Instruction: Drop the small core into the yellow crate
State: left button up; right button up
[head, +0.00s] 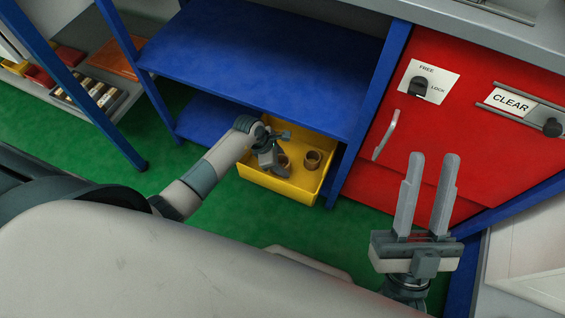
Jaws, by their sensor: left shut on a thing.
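The yellow crate (258,180) stands low, partly under the blue shelf. My left gripper (276,166) reaches into or just above it and is shut on a small brownish core (285,161), mostly hidden by the fingers. Whether this core touches the crate floor I cannot tell.
The blue shelf (260,55) overhangs the back of the crate. To the right, a red cabinet (450,75) has a handle (387,135), a FREE/LOCK knob (418,87) and a CLEAR slider (552,127). A rack with trays (95,90) is at left. Green floor (110,190) lies open between.

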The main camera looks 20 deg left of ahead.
pick_arm(q)
jog(key=shift+f, duration=0.25)
pick_arm(e)
jog(key=shift+d+r, duration=0.15)
jog(key=shift+r, duration=0.1)
jog(key=shift+r, duration=0.1)
pick_arm(q)
jog(key=o, duration=1.1)
jog(key=shift+c, duration=0.2)
jog(key=shift+r, duration=0.2)
jog(key=shift+p+v, duration=1.45)
jog(key=shift+v, duration=2.7)
pick_arm(e)
notch_tip(320, 180, down, 7)
jog(key=w+a+g, duration=0.1)
jog(key=a+g, duration=0.1)
jog(key=g, duration=0.2)
jog(key=shift+a+g+h, duration=0.3)
jog(key=shift+a+h, duration=0.1)
pick_arm(q)
jog(key=shift+w+d, duration=0.1)
jog(key=shift+d, duration=0.1)
